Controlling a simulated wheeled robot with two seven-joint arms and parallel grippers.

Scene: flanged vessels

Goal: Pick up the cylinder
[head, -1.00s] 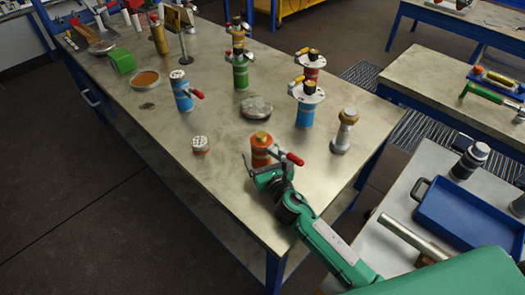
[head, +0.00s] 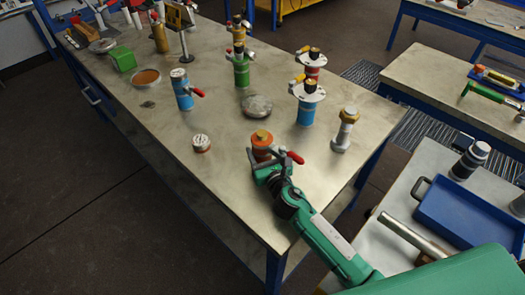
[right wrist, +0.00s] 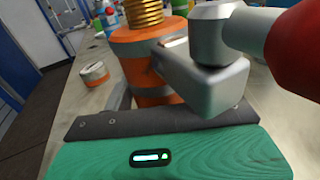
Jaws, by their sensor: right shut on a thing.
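The orange cylinder (head: 262,147) stands upright near the front right part of the big workbench, with a brass top and a grey valve piece with a red handle (head: 294,156) at its side. In the right wrist view the cylinder (right wrist: 135,48) shows orange with silver bands and a threaded brass top. The valve piece (right wrist: 205,75) and red handle cover part of it. My right gripper (head: 263,160) is shut on the cylinder, low on its body. The cylinder's base is hidden, so I cannot tell whether it touches the bench. My left gripper is not in view.
A small white-topped tin (head: 201,143) stands left of the cylinder, and a steel part with a brass nut (head: 345,129) stands to its right. Behind are a blue cylinder (head: 182,92), a flanged vessel (head: 306,108) and a round grey lid (head: 257,106). The bench's front left is clear.

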